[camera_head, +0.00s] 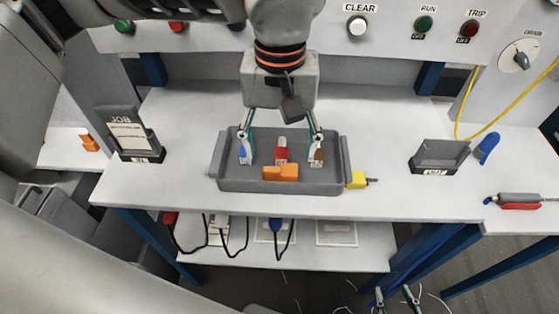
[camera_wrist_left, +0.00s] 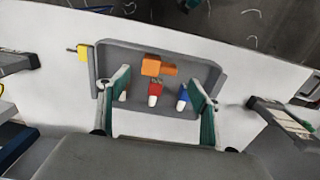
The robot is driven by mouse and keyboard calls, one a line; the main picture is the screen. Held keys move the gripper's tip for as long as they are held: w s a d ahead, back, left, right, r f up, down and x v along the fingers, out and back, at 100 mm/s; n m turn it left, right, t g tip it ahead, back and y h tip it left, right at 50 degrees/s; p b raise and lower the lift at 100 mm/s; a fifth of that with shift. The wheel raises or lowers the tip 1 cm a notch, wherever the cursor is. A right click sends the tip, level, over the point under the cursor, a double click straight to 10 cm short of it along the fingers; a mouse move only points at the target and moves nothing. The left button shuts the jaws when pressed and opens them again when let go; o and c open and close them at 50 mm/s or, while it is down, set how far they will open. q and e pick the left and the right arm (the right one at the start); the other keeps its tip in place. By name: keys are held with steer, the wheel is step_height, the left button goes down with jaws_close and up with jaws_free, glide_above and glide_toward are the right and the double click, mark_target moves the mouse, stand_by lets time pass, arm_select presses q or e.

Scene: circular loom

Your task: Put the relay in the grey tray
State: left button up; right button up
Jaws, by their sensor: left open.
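The grey tray (camera_head: 240,186) sits mid-table; it also shows in the left wrist view (camera_wrist_left: 130,52). It holds an orange block (camera_head: 280,173), a red-and-white piece (camera_head: 281,151), a blue-and-white piece (camera_head: 244,154) and a brown-and-white piece (camera_head: 318,156). I cannot tell which thing is the relay. My left gripper (camera_head: 280,138) is open over the tray, pointing down, its fingers wide apart near the blue and brown pieces. In the left wrist view nothing is gripped between its fingers (camera_wrist_left: 160,94). My right gripper (camera_head: 395,296) is low at the bottom edge, fingertips apart, empty.
A yellow piece (camera_head: 356,180) lies against the tray's right side. A JOB holder (camera_head: 127,132) stands left and an OUT holder (camera_head: 440,156) right. A blue piece (camera_head: 488,148) and a red-handled tool (camera_head: 519,201) lie far right.

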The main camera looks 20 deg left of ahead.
mark_target(280, 172)
arm_select(q)
steer(key=shift+r, duration=2.4)
steer(key=shift+s, duration=0.1)
